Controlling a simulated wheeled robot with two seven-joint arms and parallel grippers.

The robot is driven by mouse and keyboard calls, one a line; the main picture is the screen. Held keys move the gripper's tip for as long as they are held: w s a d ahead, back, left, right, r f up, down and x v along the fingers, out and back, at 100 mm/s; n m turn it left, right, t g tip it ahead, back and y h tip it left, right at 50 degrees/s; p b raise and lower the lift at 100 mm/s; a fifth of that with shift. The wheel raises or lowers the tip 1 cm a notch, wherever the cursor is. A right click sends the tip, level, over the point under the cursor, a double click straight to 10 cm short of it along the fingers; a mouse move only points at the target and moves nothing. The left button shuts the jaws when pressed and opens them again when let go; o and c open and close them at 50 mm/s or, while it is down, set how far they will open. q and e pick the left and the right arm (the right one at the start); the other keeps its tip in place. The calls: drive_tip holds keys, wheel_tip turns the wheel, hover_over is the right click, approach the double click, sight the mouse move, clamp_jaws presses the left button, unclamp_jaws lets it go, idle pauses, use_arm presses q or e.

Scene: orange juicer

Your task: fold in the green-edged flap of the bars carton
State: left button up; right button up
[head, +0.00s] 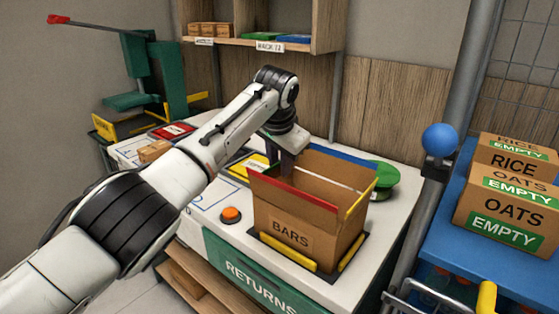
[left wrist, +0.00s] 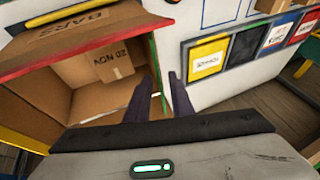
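The open brown bars carton (head: 283,226) stands on the white counter. Its red-edged flap (head: 292,198) is on the near side and its yellow-edged flap (head: 357,200) on the right. My left gripper (head: 287,172) points down at the carton's left side; in the left wrist view its two dark fingers (left wrist: 160,95) are apart. A thin green-and-white line between them looks like the green-edged flap (left wrist: 156,95) seen nearly edge-on. I cannot tell whether the fingers touch it. In the head view my gripper hides that side. My right gripper is not in view.
Yellow guide bars (head: 288,252) flank the carton. An orange button (head: 231,215) sits left of it, and a green round object (head: 384,180) behind right. A blue-topped cart (head: 470,225) with stacked cartons stands right. A shelf (head: 325,30) hangs above.

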use_arm(q)
drive_tip(key=shift+w+f, duration=0.1)
drive_tip(key=shift+f, duration=0.05)
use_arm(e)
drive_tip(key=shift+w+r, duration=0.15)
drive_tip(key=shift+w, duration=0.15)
use_arm(q)
clamp_jaws()
drive_tip(key=shift+d, duration=0.1)
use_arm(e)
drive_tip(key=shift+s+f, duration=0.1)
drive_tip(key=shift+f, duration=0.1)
use_arm(q)
drive_tip(key=shift+s+d+f+m+t+y+b, duration=0.15)
drive_tip(key=shift+s+d+f+m+t+y, duration=0.15)
drive_tip(key=shift+t+y, duration=0.45)
drive_tip(key=shift+s+d+f+m+t+y+b, duration=0.25)
drive_tip(key=shift+d+t+y, duration=0.1)
drive_tip(key=shift+t+y, duration=0.4)
drive_tip(key=shift+s+d+f+m+t+y+b, duration=0.1)
drive_tip(key=shift+s+d+f+m+t+y, duration=0.2)
drive_tip(key=shift+t+y, duration=0.45)
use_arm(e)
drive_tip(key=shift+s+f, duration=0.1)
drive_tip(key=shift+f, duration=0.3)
use_arm(q)
drive_tip(key=shift+d+y, duration=0.1)
drive_tip(key=shift+y, duration=0.15)
